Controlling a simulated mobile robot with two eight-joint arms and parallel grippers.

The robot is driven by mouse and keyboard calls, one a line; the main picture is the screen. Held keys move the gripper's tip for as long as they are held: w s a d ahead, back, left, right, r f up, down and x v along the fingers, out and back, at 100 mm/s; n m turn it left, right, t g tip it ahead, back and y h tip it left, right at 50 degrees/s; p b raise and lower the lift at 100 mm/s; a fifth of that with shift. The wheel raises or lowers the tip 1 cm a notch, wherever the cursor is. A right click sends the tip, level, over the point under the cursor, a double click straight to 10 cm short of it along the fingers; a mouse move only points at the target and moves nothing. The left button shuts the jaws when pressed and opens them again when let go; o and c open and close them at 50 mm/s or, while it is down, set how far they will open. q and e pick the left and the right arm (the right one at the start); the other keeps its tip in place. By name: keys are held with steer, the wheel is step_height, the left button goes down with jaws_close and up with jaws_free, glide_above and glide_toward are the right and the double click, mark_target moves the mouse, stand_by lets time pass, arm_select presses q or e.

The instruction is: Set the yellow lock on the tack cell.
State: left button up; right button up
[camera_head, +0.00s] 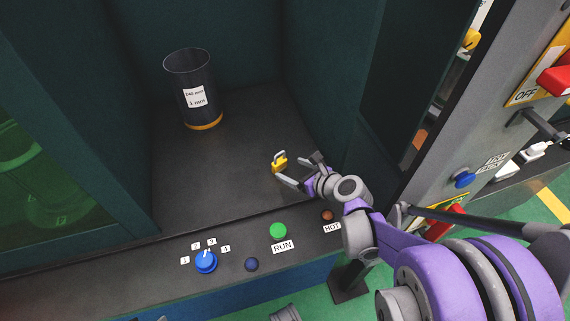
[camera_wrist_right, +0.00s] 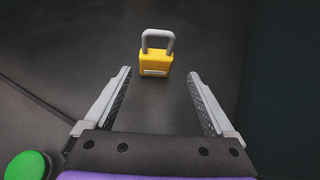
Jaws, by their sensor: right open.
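The yellow lock (camera_head: 280,163) has a grey shackle and sits on the dark floor of the cell. In the right wrist view the lock (camera_wrist_right: 155,62) is ahead of my right gripper, its shackle pointing away. My right gripper (camera_head: 301,170) is open and empty. Its fingers (camera_wrist_right: 160,84) point toward the lock, one on each side of its line, and the lock lies just beyond the fingertips. My left gripper is not in view.
A dark transparent cylinder (camera_head: 191,85) with a white label and yellow base stands at the back left. The front ledge has a blue knob (camera_head: 206,262), a green RUN button (camera_head: 278,231) and a HOT light (camera_head: 327,215). A grey panel (camera_head: 450,150) with a red OFF handle (camera_head: 556,80) stands right.

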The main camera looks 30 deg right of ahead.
arm_select(q)
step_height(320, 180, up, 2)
steer(key=shift+p, duration=0.7)
arm_select(e)
steer(key=v, duration=0.6)
steer(key=shift+s+r, duration=0.25)
steer(key=shift+s, duration=0.05)
arm_select(q)
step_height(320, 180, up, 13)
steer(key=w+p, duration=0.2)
steer(key=p, duration=1)
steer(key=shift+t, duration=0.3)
arm_select(e)
steer(key=s+a+r+n+g+h, duration=0.1)
steer(key=s+a+r+n+g, duration=0.2)
steer(key=n, duration=1.4)
steer(key=s+a+r+n+g+h, duration=0.1)
steer(key=s+a+r+n+g, duration=0.2)
steer(key=n, duration=1.4)
steer(key=s+a+r, duration=0.4)
steer(key=a, duration=0.2)
steer(key=shift+s+a+g, duration=0.2)
steer(key=shift+s+g, duration=0.05)
steer(key=shift+g, duration=0.05)
